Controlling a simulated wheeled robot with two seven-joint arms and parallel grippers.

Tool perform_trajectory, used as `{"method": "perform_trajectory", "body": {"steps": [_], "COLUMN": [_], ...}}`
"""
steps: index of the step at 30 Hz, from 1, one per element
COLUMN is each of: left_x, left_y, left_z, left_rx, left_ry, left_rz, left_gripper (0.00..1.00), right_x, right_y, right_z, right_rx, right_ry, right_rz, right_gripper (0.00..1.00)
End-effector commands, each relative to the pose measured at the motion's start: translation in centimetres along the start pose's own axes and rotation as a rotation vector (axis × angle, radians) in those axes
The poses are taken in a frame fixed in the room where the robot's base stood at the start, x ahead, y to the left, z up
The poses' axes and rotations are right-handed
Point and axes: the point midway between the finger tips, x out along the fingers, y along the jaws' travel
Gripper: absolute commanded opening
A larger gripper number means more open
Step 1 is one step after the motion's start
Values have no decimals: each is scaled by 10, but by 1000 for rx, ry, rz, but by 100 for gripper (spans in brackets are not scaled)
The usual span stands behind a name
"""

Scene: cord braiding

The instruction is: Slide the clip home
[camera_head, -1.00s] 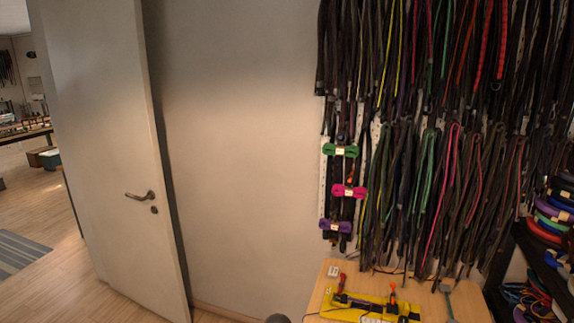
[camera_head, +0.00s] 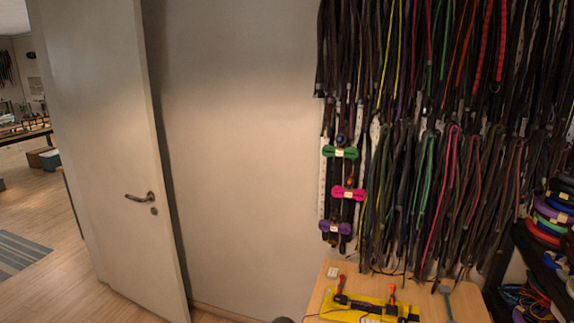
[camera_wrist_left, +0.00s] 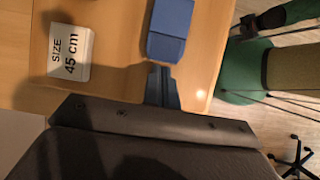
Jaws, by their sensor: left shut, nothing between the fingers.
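My left gripper (camera_wrist_left: 162,88) is shut and empty in the left wrist view, above the wooden table. A blue block-like piece (camera_wrist_left: 170,28) is just beyond its fingertips; I cannot tell whether they touch it, or whether this piece is the clip. In the head view, a yellow board (camera_head: 372,307) lies on the table, with a dark bar and red and orange upright parts on it. No clip can be made out for certain there. My right gripper is in neither view.
A white card reading "SIZE 45 cm" (camera_wrist_left: 69,51) lies on the wooden table (camera_head: 464,300). A green round object (camera_wrist_left: 245,75) stands beyond the table edge. Many cords (camera_head: 440,130) hang on the wall behind. A door (camera_head: 105,150) is at the left.

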Motion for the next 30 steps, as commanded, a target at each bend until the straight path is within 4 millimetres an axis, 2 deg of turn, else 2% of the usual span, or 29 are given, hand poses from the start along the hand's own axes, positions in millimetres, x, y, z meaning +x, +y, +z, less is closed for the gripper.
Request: {"method": "perform_trajectory", "body": {"steps": [17,30], "left_x": [-32,-58], "left_y": [0,0], "left_z": [0,-2], "left_rx": [0,-1], "left_ry": [0,0], "left_rz": [0,1], "left_gripper": [0,0], "right_x": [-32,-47], "right_y": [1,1], "right_z": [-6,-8], "right_rx": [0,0], "right_ry": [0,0], "right_rz": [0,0], "right_gripper": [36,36]}}
